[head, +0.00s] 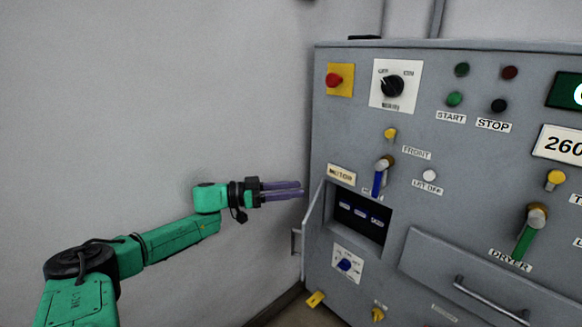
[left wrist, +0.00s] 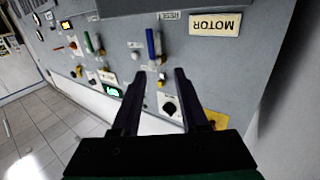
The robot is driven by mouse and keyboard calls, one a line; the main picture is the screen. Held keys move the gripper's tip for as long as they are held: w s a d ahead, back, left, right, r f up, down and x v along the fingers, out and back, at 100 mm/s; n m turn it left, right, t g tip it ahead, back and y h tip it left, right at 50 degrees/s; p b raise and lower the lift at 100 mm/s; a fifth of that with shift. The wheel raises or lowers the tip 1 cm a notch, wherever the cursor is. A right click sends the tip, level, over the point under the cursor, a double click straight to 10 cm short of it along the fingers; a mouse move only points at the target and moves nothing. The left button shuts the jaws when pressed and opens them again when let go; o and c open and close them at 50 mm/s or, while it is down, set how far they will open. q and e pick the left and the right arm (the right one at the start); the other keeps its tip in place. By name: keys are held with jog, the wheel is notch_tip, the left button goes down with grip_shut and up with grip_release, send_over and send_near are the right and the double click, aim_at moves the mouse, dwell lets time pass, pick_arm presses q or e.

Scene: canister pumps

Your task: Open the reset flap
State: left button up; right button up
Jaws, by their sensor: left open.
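The reset flap (head: 313,230) is a grey door at the left of a dark recess (head: 347,215) in the grey panel. It stands swung outward, showing its edge and a small handle (head: 296,242). Several blue labelled parts show inside the recess. My left gripper (head: 301,190) is open and empty, with its two purple fingers level beside the upper end of the flap. I cannot tell whether they touch it. In the left wrist view the open fingers (left wrist: 160,76) point toward the panel; the flap is not clearly visible there. My right gripper is not in view.
A MOTOR label (head: 341,174) and a blue-handled lever (head: 380,177) sit above the recess. A drawer-like cover with a bar handle (head: 490,301) is to the right. Free space lies left of the panel, before the wall.

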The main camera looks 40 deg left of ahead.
pick_arm(q)
notch_tip(320, 180, up, 5)
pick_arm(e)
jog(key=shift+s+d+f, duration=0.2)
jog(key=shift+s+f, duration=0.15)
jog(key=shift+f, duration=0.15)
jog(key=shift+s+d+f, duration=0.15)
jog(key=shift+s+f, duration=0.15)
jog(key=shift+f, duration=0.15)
